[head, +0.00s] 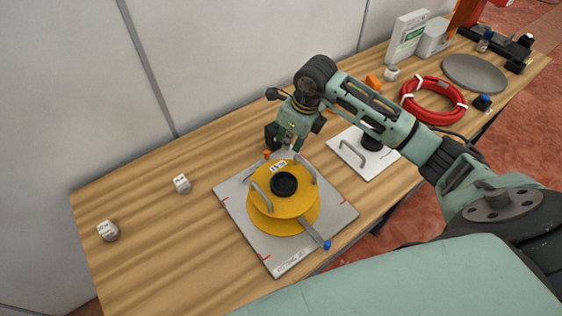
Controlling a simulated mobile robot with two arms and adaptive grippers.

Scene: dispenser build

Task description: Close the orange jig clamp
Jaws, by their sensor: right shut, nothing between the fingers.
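A yellow round dispenser part (262,213) with grey handles and a black centre sits on a grey jig plate (240,222) on the wooden table. A small orange piece (267,154), which looks like the tip of the orange jig clamp, shows at the plate's far edge beside my right gripper. The rest of the clamp is hidden, and I cannot tell its position. My right gripper (289,148) is shut and empty, pointing down just behind the yellow part, close to the orange piece. Whether they touch is unclear. My left gripper is out of view.
A flat bar with a blue tip (327,245) sticks out at the plate's front. A white plate with a handle (352,153) lies to the right, partly under my arm. A red coiled hose (433,99) and a grey disc (474,73) lie farther right. The table's left is mostly clear.

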